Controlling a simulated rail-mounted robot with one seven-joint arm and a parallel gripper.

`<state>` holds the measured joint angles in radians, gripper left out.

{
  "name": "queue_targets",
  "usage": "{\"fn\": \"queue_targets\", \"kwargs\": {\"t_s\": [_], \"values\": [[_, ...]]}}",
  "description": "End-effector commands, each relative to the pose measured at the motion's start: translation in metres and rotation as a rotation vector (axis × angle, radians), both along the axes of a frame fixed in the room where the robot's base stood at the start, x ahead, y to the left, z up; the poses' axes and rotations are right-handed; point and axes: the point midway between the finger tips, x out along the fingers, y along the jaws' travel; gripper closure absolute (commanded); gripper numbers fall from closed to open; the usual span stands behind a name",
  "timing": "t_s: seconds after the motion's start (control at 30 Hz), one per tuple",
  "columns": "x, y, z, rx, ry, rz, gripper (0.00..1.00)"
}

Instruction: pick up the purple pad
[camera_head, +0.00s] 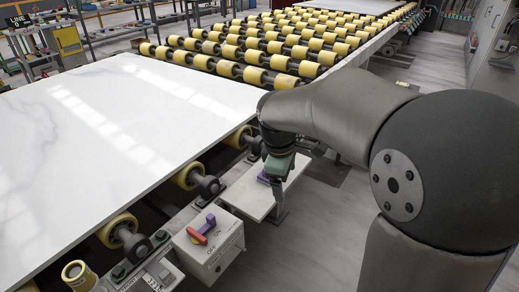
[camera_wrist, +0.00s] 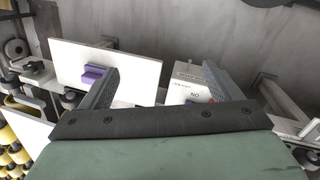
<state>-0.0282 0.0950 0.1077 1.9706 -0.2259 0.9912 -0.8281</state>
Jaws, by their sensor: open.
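A purple pad (camera_head: 263,178) lies on a white shelf plate (camera_head: 262,198) beside the rollers, partly hidden by my gripper in the head view. In the wrist view the purple pad (camera_wrist: 92,75) lies on the white plate, partly covered by my left finger. My gripper (camera_wrist: 160,68) is open and empty, with the pad at its left finger rather than midway between the fingers. In the head view my gripper (camera_head: 276,186) points down close to the pad; whether it touches cannot be told.
A grey switch box (camera_head: 208,250) with a red and purple handle (camera_head: 203,228) stands near the plate; the box (camera_wrist: 186,82) also shows between my fingers in the wrist view. A large white slab (camera_head: 110,120) lies on yellow rollers to the left. Open floor lies right of the plate.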

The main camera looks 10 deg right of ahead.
Motion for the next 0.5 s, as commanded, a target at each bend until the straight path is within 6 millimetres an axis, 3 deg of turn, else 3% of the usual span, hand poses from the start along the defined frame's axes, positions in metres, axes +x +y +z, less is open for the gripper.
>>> {"fn": "queue_targets", "kwargs": {"t_s": [0.03,0.2,0.33,0.5], "values": [[0.039,0.005,-0.014,-0.037,0.012,0.156,0.15],[0.15,0.019,-0.042,-0.176,0.056,0.702,0.15],[0.211,0.024,-0.067,-0.267,0.093,1.011,0.15],[0.251,0.025,-0.086,-0.337,0.126,1.228,0.15]]}}
